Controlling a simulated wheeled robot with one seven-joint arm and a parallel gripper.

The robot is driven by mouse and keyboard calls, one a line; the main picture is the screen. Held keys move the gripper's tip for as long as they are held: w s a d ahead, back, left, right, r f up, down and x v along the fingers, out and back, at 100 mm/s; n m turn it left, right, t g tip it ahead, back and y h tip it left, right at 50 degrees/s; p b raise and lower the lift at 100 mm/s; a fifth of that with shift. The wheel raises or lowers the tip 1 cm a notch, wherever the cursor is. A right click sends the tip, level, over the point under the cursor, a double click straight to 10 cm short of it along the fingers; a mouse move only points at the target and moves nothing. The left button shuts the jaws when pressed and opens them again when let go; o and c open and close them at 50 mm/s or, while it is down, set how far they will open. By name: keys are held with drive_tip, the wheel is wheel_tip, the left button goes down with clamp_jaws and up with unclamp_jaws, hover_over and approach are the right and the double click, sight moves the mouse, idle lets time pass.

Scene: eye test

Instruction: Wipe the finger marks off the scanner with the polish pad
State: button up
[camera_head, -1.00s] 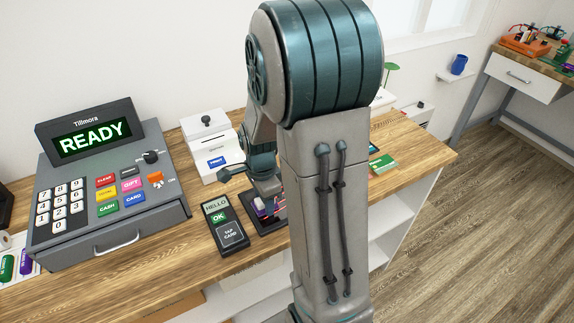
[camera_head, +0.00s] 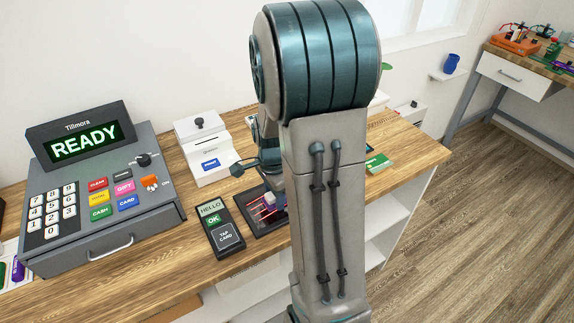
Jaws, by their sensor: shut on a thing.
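The scanner (camera_head: 247,216) is a dark flat unit with glowing red lines on its top, lying on the wooden counter right of the card terminal. Its right part is hidden behind my arm. My gripper (camera_head: 279,197) is low over the scanner's right side and mostly hidden by my arm link. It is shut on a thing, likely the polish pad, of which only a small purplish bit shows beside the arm. I cannot tell whether the pad touches the glass. Finger marks cannot be made out at this size.
The card terminal (camera_head: 220,228) lies close left of the scanner. A grey cash register (camera_head: 160,205) reading READY fills the counter's left. A white box (camera_head: 203,152) with a black knob stands behind. A green card box (camera_head: 377,163) lies right of my arm.

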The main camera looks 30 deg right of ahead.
drive_tip(key=shift+d, duration=1.6)
drive_tip(key=shift+d+r, duration=0.2)
drive_tip(key=shift+r, duration=0.1)
drive_tip(key=shift+r+p, duration=0.65)
drive_tip(key=shift+r, duration=0.3)
drive_tip(key=shift+a+r+p, duration=0.15)
drive_tip(key=shift+r+p, duration=0.4)
drive_tip(key=shift+r, duration=0.15)
wheel_tip(320, 180, up, 4)
drive_tip(key=p, duration=0.3)
drive_tip(key=shift+r, duration=0.15)
